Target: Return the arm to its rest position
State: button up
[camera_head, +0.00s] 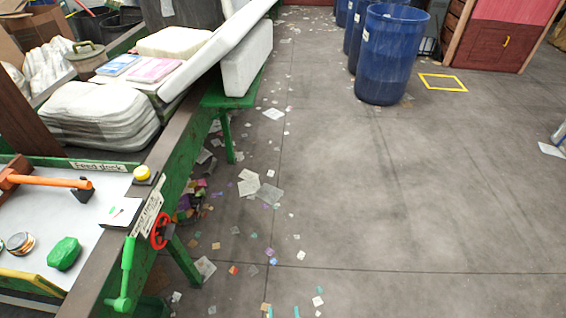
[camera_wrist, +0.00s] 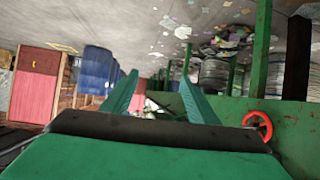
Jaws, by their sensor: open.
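My gripper (camera_wrist: 158,92) shows in the wrist view as two green fingers spread apart, with nothing held between them. Behind the fingers is the wide green front of my gripper body with a dark edge. The wrist picture is turned over, with the floor along its top. My gripper and arm do not show clearly in the head view, so its height and distance from the belt are hard to tell.
The green-framed belt (camera_head: 178,140) on the left carries foam slabs and a deck with a green lump (camera_head: 64,253). A red handwheel (camera_head: 160,231) juts from its side. Scraps litter the floor beside it. Blue barrels (camera_head: 388,60) stand behind; the floor (camera_head: 400,220) at right is clear.

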jog(key=s+r+t, duration=0.3)
jog(key=s+r, duration=1.2)
jog(key=r, duration=0.4)
jog(key=shift+s+a+m, duration=0.15)
jog(key=shift+s+m, duration=0.25)
